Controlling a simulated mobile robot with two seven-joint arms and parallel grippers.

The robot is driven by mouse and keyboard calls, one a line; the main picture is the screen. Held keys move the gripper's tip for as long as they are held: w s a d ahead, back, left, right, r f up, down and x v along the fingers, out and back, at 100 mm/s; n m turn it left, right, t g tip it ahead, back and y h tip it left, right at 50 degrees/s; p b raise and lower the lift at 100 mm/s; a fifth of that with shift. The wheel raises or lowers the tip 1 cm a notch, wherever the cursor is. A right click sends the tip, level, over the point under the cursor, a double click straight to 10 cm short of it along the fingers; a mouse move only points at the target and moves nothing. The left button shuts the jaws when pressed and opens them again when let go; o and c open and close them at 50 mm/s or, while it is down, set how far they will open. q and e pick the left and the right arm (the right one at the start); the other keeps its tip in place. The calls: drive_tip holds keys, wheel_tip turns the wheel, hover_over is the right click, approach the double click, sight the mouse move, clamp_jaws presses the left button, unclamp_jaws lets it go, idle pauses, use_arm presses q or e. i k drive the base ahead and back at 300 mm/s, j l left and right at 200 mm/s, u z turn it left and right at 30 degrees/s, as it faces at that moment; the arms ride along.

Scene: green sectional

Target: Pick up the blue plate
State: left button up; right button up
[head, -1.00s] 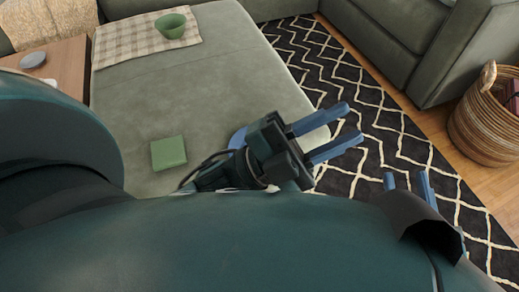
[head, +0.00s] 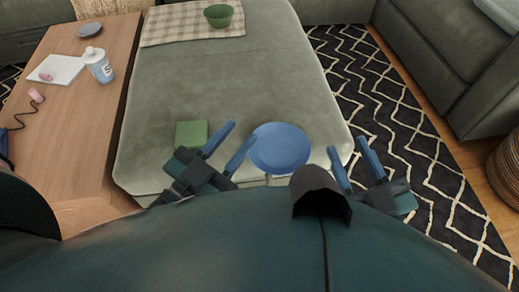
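The blue plate (head: 280,148) lies flat on the near end of the green ottoman (head: 205,90) in the head view, almost fully visible. My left gripper (head: 238,143) is open and empty, its blue fingers pointing up and right. One finger is close to the plate's left rim; whether it touches I cannot tell. My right gripper (head: 347,155) is open and empty to the right of the plate, over the ottoman's right edge and the rug.
A green square block (head: 191,134) lies beside my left gripper. A green bowl (head: 219,15) stands on a checked cloth (head: 180,27) at the far end. A wooden table (head: 92,125) at left holds a bottle (head: 98,65). A patterned rug (head: 385,120) lies at right.

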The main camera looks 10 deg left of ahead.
sight(280, 148)
drive_tip(key=l+u, duration=0.2)
drive_tip(key=l, duration=0.15)
drive_tip(key=k+l+u, duration=0.25)
drive_tip(key=l+u, duration=0.2)
drive_tip(key=l, duration=0.2)
drive_tip(key=k+l, duration=0.15)
drive_tip(key=l, duration=0.2)
drive_tip(key=k+l+u, duration=0.1)
drive_tip(key=l, duration=0.2)
drive_tip(key=k+l, duration=0.2)
drive_tip(key=l, duration=0.15)
drive_tip(key=i+l, duration=0.4)
